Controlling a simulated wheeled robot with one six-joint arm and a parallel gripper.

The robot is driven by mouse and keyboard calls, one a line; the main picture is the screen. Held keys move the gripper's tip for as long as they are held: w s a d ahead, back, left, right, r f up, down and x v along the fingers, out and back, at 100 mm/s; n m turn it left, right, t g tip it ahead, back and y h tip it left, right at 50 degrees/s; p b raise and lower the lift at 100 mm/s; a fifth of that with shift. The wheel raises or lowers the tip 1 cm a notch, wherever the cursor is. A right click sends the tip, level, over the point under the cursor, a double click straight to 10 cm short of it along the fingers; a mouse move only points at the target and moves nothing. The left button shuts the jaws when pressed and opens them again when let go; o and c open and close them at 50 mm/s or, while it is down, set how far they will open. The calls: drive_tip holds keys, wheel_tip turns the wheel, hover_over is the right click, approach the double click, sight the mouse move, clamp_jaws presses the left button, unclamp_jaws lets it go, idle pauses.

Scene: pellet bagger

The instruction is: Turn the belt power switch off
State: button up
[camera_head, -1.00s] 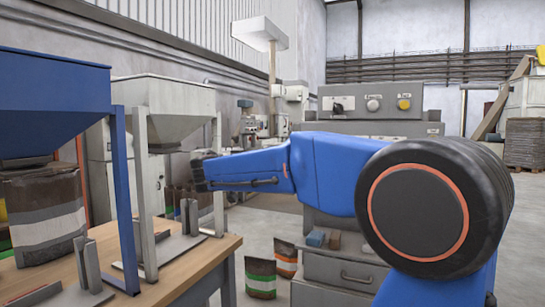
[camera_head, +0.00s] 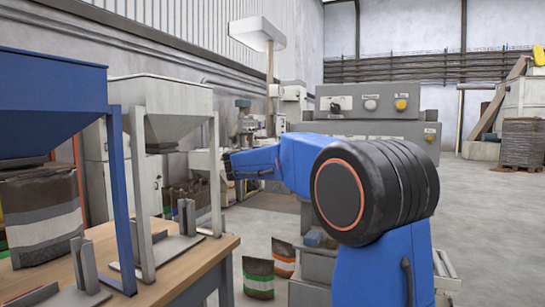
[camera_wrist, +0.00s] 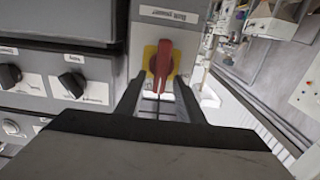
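The belt power switch is a red rotary handle (camera_wrist: 161,65) on a yellow plate (camera_wrist: 149,60), below a label reading "Belt power" (camera_wrist: 170,15) in the wrist view. Its handle stands near upright, with the top leaning slightly right. My gripper (camera_wrist: 158,80) is open, with one dark finger to the left and one to the right of the handle. I cannot tell whether either finger touches it. In the head view my gripper (camera_head: 229,165) is small and dark at the far end of the blue arm; the switch cannot be made out there.
Left of the switch is a grey panel with black knobs (camera_wrist: 72,84). In the head view, a wooden table (camera_head: 205,258) with a blue hopper (camera_head: 50,100) stands left, and a control console (camera_head: 365,102) stands behind my arm. Bags (camera_head: 258,278) sit on the floor.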

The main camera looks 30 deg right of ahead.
drive_tip(key=c, duration=0.8)
drive_tip(key=shift+w, duration=0.1)
drive_tip(key=shift+w+a+f+n, duration=0.25)
drive_tip(key=shift+f+n, duration=0.1)
drive_tip(key=shift+n, duration=2.65)
drive_tip(key=shift+w+a+f+n, duration=0.1)
drive_tip(key=shift+w+f+n, duration=0.25)
drive_tip(key=shift+n, duration=2.65)
drive_tip(key=shift+w+a+f+n, duration=0.2)
drive_tip(key=shift+f+n, duration=0.2)
drive_tip(key=shift+n, duration=2.6)
